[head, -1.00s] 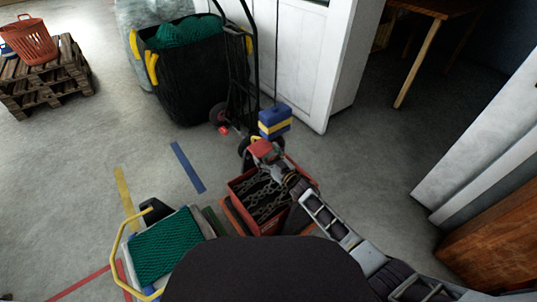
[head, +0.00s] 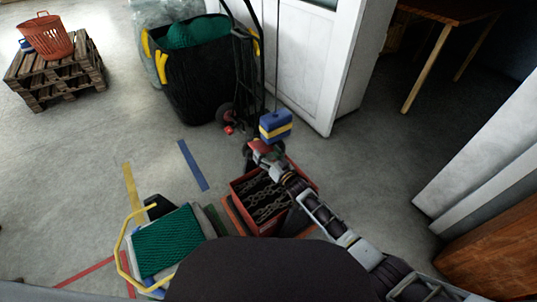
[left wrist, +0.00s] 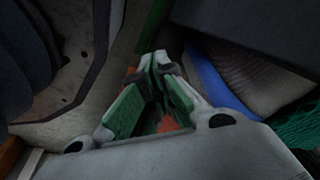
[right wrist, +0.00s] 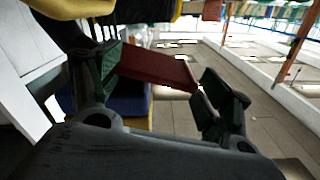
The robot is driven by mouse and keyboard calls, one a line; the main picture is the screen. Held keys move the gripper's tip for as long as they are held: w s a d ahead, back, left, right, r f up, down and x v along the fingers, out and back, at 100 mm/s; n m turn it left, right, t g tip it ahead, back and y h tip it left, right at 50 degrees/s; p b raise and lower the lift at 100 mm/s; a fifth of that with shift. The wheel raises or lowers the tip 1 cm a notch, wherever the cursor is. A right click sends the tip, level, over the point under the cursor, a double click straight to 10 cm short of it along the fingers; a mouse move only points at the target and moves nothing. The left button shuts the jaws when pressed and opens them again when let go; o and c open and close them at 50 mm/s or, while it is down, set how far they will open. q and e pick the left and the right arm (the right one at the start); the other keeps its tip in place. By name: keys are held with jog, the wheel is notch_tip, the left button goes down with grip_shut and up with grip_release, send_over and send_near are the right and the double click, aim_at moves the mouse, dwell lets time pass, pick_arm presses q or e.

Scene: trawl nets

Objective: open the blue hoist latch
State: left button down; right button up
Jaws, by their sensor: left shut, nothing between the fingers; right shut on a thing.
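The hoist block (head: 275,127), blue with a yellow band, hangs on a thin dark cable above the floor. My right gripper (head: 264,147) is just below it and beside it in the head view. In the right wrist view my right gripper (right wrist: 160,80) is shut on a flat red piece (right wrist: 155,66), which spans between its fingers. A blue and yellow body (right wrist: 125,98) shows behind that piece. I cannot tell how the red piece joins the block, nor whether any latch is open. My left gripper (left wrist: 158,65) is shut and empty, low among dark parts.
A red crate of chains (head: 262,200) stands below my right arm. A green-net cart with a yellow handle (head: 165,245) is at its left. A black net bin (head: 190,80) and hand truck (head: 245,75) stand behind the hoist. Clear floor lies left and right.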

pick_arm(q)
jog(key=shift+s+a+f+p, duration=0.25)
jog(key=shift+s+a+f, duration=0.15)
jog(key=shift+f, duration=0.2)
jog(key=shift+s+a+f+p, duration=0.2)
jog(key=shift+s+a+f, duration=0.05)
jog(key=shift+s+f, duration=0.25)
pick_arm(e)
jog(key=shift+d+r+m, duration=0.15)
jog(key=shift+r+m, duration=0.2)
jog(key=shift+m, duration=0.65)
pick_arm(q)
jog(key=shift+f, duration=0.1)
pick_arm(e)
jog(key=o, duration=1.4)
jog(key=shift+w, duration=0.1)
jog(key=shift+o, duration=0.2)
pick_arm(q)
jog(key=shift+w, duration=0.15)
pick_arm(e)
jog(key=shift+d, duration=0.15)
jog(key=v, duration=1.1)
jog(key=shift+s+d, duration=0.15)
jog(key=shift+s, duration=0.25)
